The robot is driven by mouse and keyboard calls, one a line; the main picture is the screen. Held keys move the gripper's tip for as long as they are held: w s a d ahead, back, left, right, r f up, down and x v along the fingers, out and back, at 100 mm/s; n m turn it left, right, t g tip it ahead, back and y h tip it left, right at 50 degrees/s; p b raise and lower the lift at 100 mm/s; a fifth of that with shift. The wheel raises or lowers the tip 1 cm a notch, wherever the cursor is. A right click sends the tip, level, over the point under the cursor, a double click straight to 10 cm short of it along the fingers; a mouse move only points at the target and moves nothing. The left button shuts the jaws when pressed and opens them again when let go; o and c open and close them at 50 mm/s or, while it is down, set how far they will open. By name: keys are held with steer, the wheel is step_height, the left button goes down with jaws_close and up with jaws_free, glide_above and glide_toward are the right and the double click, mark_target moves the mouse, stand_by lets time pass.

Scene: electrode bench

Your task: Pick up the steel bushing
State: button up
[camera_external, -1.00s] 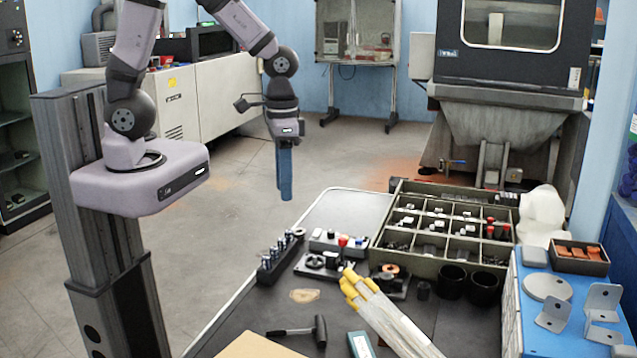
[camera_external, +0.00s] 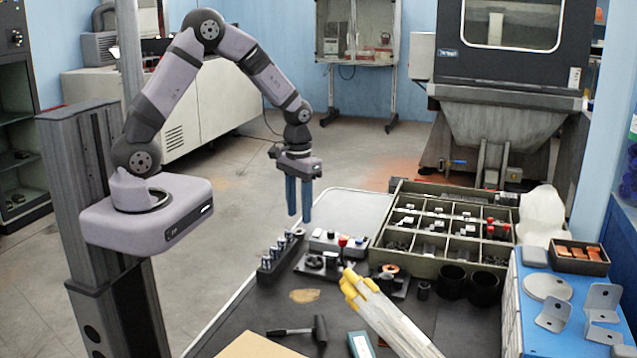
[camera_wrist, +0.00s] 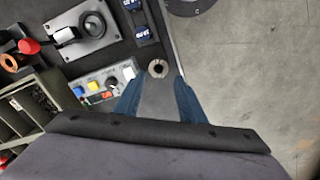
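The steel bushing (camera_wrist: 157,69) is a small grey ring with a dark hole. It stands on the dark bench top near the bench edge in the wrist view. In the external view a small metallic piece that appears to be it (camera_external: 300,232) shows at the far end of the socket rack. My gripper (camera_external: 299,214) is above that end of the bench, with its blue fingers pointing down, apart and empty. In the wrist view the bushing appears in the gap between the fingertips (camera_wrist: 160,78), below them and not held.
The dark rack of sockets (camera_external: 276,260) is close to the bushing. A grey button box (camera_external: 330,241) and a joystick plate (camera_external: 317,265) are beside it. A compartment tray (camera_external: 449,233) is further right. The floor beyond the bench edge is clear.

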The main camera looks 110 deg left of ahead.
mark_target(299, 236)
steer(key=shift+d+f, duration=0.2)
steer(key=shift+f, duration=0.25)
steer(key=shift+d+f+p, duration=0.1)
steer(key=shift+f+p, duration=0.6)
steer(key=shift+f, duration=1.45)
steer(key=c, duration=0.8)
